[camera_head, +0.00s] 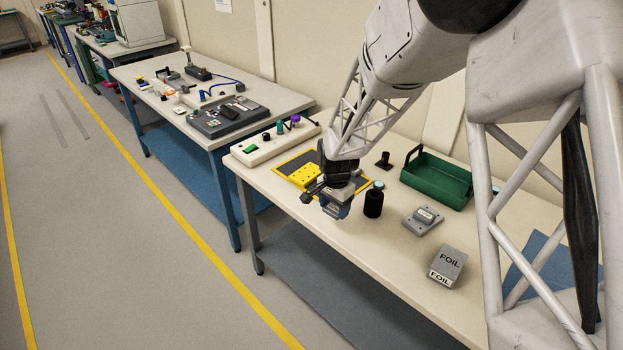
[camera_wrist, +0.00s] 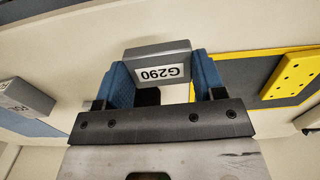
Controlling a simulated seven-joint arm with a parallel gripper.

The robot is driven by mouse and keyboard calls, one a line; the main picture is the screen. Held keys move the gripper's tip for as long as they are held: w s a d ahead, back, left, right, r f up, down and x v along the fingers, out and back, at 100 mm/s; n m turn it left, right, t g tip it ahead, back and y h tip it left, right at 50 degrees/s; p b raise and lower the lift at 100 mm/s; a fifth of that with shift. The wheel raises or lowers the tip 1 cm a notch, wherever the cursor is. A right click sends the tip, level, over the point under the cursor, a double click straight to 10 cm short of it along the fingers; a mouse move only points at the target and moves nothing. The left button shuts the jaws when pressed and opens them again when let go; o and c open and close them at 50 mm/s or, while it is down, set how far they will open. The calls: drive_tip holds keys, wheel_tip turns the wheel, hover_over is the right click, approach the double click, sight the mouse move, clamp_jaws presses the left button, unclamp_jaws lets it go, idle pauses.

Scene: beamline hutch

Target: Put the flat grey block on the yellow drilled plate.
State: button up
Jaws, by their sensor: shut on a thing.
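The flat grey block (camera_wrist: 155,50), with a white label reading G290, is between the two blue fingers of my gripper (camera_wrist: 160,80) in the wrist view. The gripper is shut on it. In the head view my gripper (camera_head: 335,205) hangs over the front part of the bench, and I cannot clearly make out the block there. The yellow drilled plate (camera_head: 303,172) lies just behind and left of my gripper, on a dark mat with a yellow border. In the wrist view the plate (camera_wrist: 290,78) shows at the right, apart from the block. My arm hides part of the mat.
A black bottle (camera_head: 373,202) stands close right of my gripper. A control box (camera_head: 273,143) with buttons lies left of the mat.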

drive_tip(key=w+a+r, duration=0.1)
drive_tip(key=w+a, duration=0.4)
drive_tip(key=w, duration=0.4)
drive_tip(key=shift+r, duration=0.15)
hover_over(307, 173)
drive_tip(key=shift+s+f, duration=0.25)
drive_tip(key=shift+f, duration=0.45)
drive_tip(key=shift+w, duration=0.35)
drive_tip(key=shift+f, duration=1.8)
drive_tip(key=shift+f, duration=0.15)
drive_tip(key=o, duration=1)
drive_tip(key=shift+c, duration=0.2)
